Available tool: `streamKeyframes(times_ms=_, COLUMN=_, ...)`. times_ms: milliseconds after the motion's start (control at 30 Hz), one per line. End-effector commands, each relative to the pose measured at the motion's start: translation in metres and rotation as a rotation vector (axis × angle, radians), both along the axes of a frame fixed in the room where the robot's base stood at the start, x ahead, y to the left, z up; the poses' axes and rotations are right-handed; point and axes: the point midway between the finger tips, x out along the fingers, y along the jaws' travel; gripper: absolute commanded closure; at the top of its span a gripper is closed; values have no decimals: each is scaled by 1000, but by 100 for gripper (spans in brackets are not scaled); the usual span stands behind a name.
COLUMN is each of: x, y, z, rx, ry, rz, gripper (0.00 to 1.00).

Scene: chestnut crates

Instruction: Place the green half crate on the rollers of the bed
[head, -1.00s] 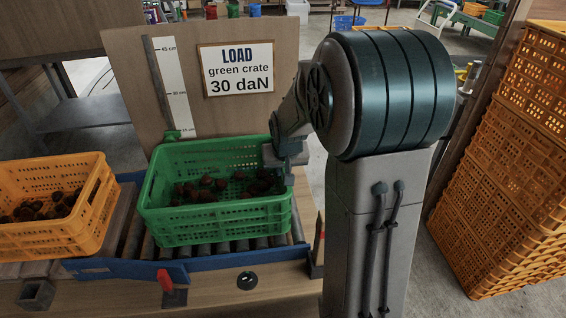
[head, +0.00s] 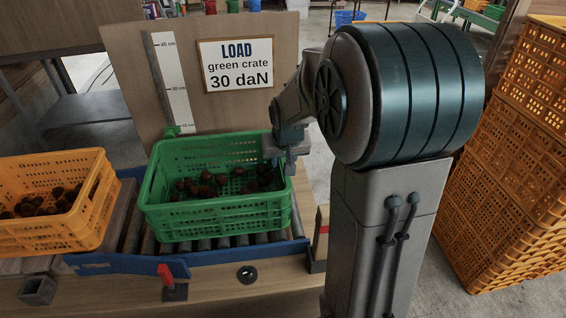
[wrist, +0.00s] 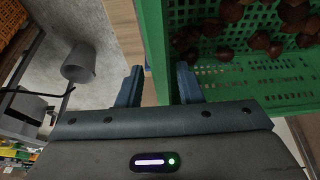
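The green half crate (head: 215,218) holds several chestnuts and sits upright on the rollers (head: 222,243) of the bed (head: 130,263). Its rim looks level. My gripper (head: 286,150) is at the crate's right wall. In the wrist view, my gripper (wrist: 158,86) has one finger outside the green crate's wall (wrist: 155,40) and one inside. The fingers are apart, with a gap showing between the outer finger and the wall. The crate's underside and its contact with the rollers are partly hidden.
An orange crate (head: 95,215) with chestnuts stands close on the left. A board (head: 130,65) with a load sign (head: 237,66) and a scale rises behind. Stacked orange crates (head: 520,140) stand at the right. A red-handled lever (head: 167,275) is at the front.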

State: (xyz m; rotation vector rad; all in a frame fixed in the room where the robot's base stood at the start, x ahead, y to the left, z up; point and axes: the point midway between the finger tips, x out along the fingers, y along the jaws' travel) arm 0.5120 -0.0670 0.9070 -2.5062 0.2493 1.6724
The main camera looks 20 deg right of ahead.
Motion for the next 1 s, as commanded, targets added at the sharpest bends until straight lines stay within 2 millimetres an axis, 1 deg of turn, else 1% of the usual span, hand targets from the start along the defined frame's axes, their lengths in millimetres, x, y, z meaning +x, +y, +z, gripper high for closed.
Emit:
streamKeyframes(times_ms=33, x=-3, y=1, z=12, rx=-1, ry=-6, rz=-1, gripper=67)
streamKeyframes(times_ms=100, x=-9, y=2, z=26, rx=-1, ry=-6, rz=-1, gripper=67)
streamKeyframes(times_ms=300, x=-24, y=5, z=60, rx=-1, ry=-4, rz=1, gripper=67)
streamKeyframes(times_ms=433, x=-30, y=6, z=76, rx=-1, ry=-2, rz=1, gripper=67)
streamKeyframes(times_ms=533, x=-35, y=7, z=82, rx=-1, ry=0, rz=2, gripper=67)
streamKeyframes(times_ms=600, x=-44, y=11, z=84, rx=0, ry=8, rz=11, gripper=67)
streamKeyframes(times_ms=667, x=-58, y=19, z=84, rx=1, ry=21, rz=27, gripper=67)
streamKeyframes(times_ms=767, x=-96, y=35, z=81, rx=5, ry=58, rz=67, gripper=67)
streamKeyframes(times_ms=800, x=-113, y=41, z=79, rx=6, ry=75, rz=85, gripper=67)
streamKeyframes(times_ms=867, x=-138, y=50, z=75, rx=9, ry=99, rz=113, gripper=67)
streamKeyframes(times_ms=900, x=-154, y=54, z=71, rx=11, ry=117, rz=130, gripper=67)
streamKeyframes(times_ms=1000, x=-187, y=63, z=63, rx=16, ry=152, rz=168, gripper=67)
